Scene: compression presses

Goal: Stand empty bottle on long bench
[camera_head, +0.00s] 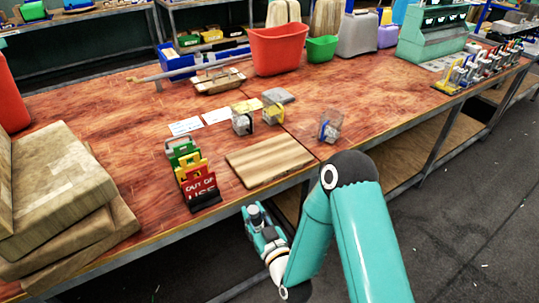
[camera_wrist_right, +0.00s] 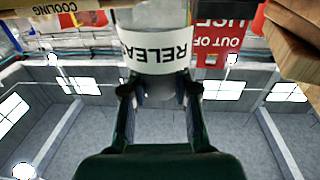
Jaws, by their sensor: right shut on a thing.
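The long bench (camera_head: 375,85) has a worn red-brown top and a grey metal edge, and crosses the head view. My right gripper (camera_head: 256,222) is low in front of its near edge, beside the signs. In the right wrist view my right gripper (camera_wrist_right: 159,94) is shut on the bottle (camera_wrist_right: 158,62), a pale round body with a white band lettered "RELEA...". In the head view only a small grey and white part of the bottle (camera_head: 254,212) shows between the fingers. Its contents cannot be told. My left gripper is not in view.
Coloured signs, one "OUT OF USE" (camera_head: 201,190), stand by the near edge left of a wooden board (camera_head: 268,160). Small clear blocks, a red bin (camera_head: 278,50) and a green bin (camera_head: 321,49) stand farther back. Wooden slabs (camera_head: 60,190) fill the left end.

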